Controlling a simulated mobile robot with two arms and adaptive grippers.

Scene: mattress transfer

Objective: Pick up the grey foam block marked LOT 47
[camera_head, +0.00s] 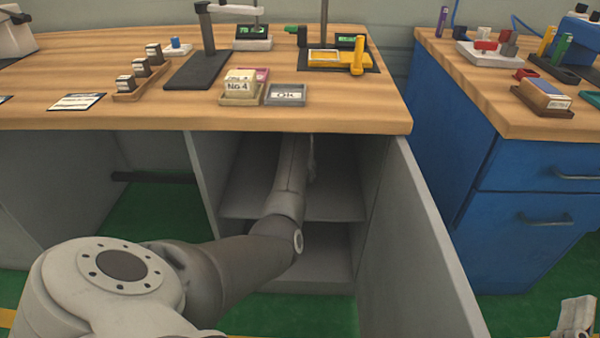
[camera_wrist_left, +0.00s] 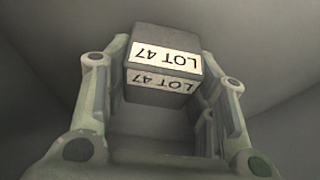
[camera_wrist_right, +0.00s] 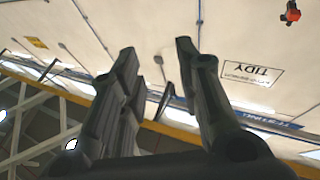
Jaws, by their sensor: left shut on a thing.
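The grey foam block (camera_wrist_left: 168,40), dark with white LOT 47 labels on two faces, shows in the left wrist view. It sits between the fingers of my left gripper (camera_wrist_left: 164,66), which is shut on it. I cannot tell whether the block touches the shelf. In the head view my left arm reaches into the open cabinet under the wooden bench, and the block is hidden there. My right gripper (camera_wrist_right: 157,50) is open and empty in the right wrist view, its fingers apart.
The cabinet's shelf (camera_head: 335,205) lies under my left forearm. The open door (camera_head: 425,250) stands at its right and a side panel (camera_head: 207,180) at its left. The wooden benchtop (camera_head: 330,115) hangs over the arm. A blue drawer unit (camera_head: 455,150) stands further right.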

